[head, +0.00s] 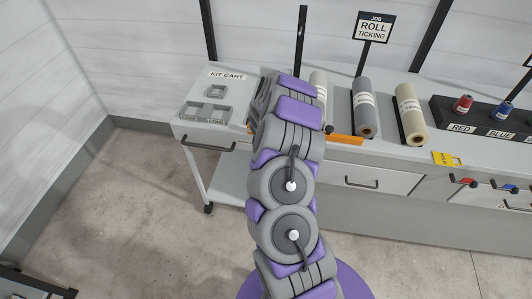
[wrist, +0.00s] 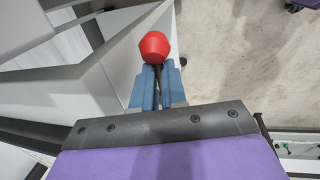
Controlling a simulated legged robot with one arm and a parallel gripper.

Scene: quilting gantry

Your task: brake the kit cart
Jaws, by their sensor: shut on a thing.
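The kit cart (head: 190,128) stands at the left end of the counter in the head view, with a "KIT CART" label, grey trays and a dark front handle (head: 208,146). One castor (head: 208,208) touches the floor. My arm covers the cart's right side and hides my gripper there. In the wrist view my gripper (wrist: 158,76) has its blue fingers closed on a dark stem below a red knob (wrist: 154,46). The knob sticks out beyond the fingertips. Pale panels, perhaps the cart's, lie left of it. The foot of the stem is hidden.
The counter (head: 400,165) right of the cart bears rolls of fabric (head: 364,106), a black spool rack (head: 480,122) and a "ROLL TICKING" sign (head: 374,27). An orange bar (head: 346,140) lies by my arm. The floor (head: 130,220) left of the cart is clear.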

